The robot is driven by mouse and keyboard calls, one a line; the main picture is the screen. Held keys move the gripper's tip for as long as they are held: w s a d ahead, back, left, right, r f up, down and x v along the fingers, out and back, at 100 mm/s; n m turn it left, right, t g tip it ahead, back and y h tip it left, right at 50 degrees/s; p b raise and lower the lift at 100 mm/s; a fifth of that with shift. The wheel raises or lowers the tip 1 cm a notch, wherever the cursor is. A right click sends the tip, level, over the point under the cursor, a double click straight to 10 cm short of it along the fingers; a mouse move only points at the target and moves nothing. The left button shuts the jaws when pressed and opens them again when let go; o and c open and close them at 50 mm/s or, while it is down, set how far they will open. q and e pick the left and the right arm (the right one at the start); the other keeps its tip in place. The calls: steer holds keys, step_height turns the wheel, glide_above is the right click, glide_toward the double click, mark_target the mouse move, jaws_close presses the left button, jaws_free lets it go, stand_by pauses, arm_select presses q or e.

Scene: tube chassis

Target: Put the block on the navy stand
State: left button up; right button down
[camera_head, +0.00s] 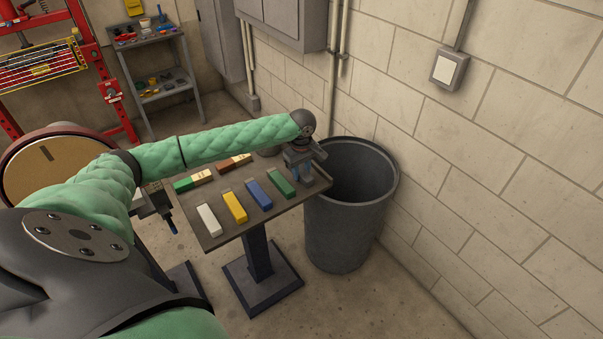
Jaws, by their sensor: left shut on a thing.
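My left gripper (302,175), at the end of the green-sleeved arm from the left, points down over the far right corner of a small stand top (215,236). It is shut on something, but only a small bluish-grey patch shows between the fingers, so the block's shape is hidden. The stand has a dark navy-grey post (257,252) and base. A blue bar (258,194) and a green bar (281,183) lie on the top, left of the gripper. A second dark gripper (170,222), apparently my right, hangs left of the stand; its jaws are unclear.
White (209,220) and yellow (235,207) bars, a green-and-cream piece (193,180) and a brown-and-cream piece (235,162) share the top. A grey bin (347,230) stands close on the right, by the block wall. A shelf (150,40) is behind.

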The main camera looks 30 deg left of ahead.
mark_target(302, 171)
steer(key=shift+s, duration=0.1)
arm_select(q)
steer(key=o, duration=1.1)
arm_select(e)
steer(key=shift+s+d+f, duration=0.15)
steer(key=shift+d+f, duration=0.05)
arm_select(q)
steer(key=shift+r, duration=0.1)
step_height(302, 171, up, 2)
steer(key=shift+w+r+b, duration=0.1)
steer(key=shift+b, duration=0.5)
steer(key=shift+r+b, duration=1.45)
steer(key=shift+r, duration=3.45)
arm_select(e)
steer(key=w+a+r, duration=0.3)
steer(key=r, duration=0.6)
steer(key=shift+a+g, duration=0.15)
steer(key=shift+g, duration=0.15)
steer(key=shift+r, duration=0.1)
